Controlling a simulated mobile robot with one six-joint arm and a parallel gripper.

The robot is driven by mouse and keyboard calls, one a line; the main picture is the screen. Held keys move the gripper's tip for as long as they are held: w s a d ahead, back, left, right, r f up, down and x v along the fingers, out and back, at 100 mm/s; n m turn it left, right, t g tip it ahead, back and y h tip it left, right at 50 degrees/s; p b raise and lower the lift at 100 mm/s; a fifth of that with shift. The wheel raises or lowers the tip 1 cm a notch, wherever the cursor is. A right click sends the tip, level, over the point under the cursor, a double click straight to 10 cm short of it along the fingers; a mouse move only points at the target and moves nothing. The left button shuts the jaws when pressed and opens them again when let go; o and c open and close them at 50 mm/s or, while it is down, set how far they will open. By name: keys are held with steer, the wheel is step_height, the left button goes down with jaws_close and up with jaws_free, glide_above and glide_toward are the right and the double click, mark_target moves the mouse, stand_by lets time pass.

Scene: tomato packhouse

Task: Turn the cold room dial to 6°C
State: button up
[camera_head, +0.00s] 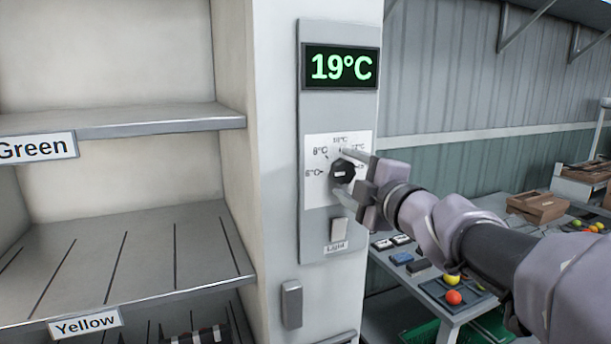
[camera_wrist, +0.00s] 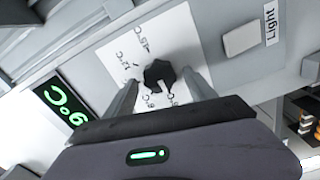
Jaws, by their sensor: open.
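The cold room dial (camera_head: 342,172) is a black knob on a white scale plate (camera_head: 316,188) on a grey wall panel. Marks for 6°C, 8°C and 10°C show to its left and top; the marks on the right are partly hidden by my gripper. The display (camera_head: 340,67) above reads 19°C in green. My gripper (camera_head: 348,180) is open at the dial, one finger above it and one below. In the wrist view the dial (camera_wrist: 160,75) sits between the two fingers (camera_wrist: 160,90). I cannot tell whether they touch it.
A light switch (camera_head: 339,230) labelled Light is just below the dial, close to my gripper. Shelves marked Green (camera_head: 38,148) and Yellow (camera_head: 85,324) stand at the left. A table (camera_head: 470,312) with tomatoes and small boxes stands behind my arm at the right.

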steer(key=p+v, duration=0.4)
steer(key=v, duration=1.3)
steer(key=shift+s, duration=0.2)
steer(key=d+m+h, duration=0.6)
steer(key=m+h, duration=0.2)
steer(key=m, duration=0.3)
steer(key=s+a+f+m+g, duration=0.1)
steer(key=s+f+m+g, duration=0.2)
steer(key=f+m, duration=0.25)
steer(key=s+a+f+m+g, duration=0.2)
steer(key=f+m+g, duration=0.15)
steer(key=f, duration=0.25)
steer(key=s+a+f+m+g+y, duration=0.3)
steer(key=s+a+f, duration=0.6)
steer(key=a, duration=0.3)
steer(key=shift+s+m+g+y, duration=0.3)
steer(key=shift+s+g+y, duration=0.4)
steer(key=shift+s+g, duration=0.2)
